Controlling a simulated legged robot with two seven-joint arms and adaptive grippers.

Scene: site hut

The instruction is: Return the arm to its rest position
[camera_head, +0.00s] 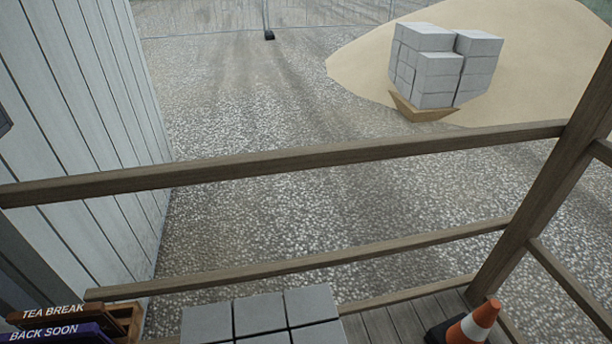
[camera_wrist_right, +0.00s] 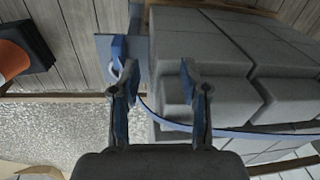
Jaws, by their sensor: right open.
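My right gripper (camera_wrist_right: 158,70) is in the right wrist view only. Its two fingers are apart, with nothing clearly held between them. Grey blocks (camera_wrist_right: 225,50) lie just beyond and to the right of the fingers. A blue strap (camera_wrist_right: 245,133) runs along the blocks. A blue piece with a loop (camera_wrist_right: 117,55) shows at the left finger, partly hidden by it; I cannot tell if they touch. No arm or gripper shows in the head view, and my left gripper is in neither view.
In the head view, grey blocks (camera_head: 262,316) stand at the bottom, before a wooden railing (camera_head: 300,160). A traffic cone (camera_head: 472,325) is at the lower right. Sign boards (camera_head: 55,312) are at the lower left. More blocks (camera_head: 440,70) stand by a sand heap (camera_head: 540,50) beyond.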

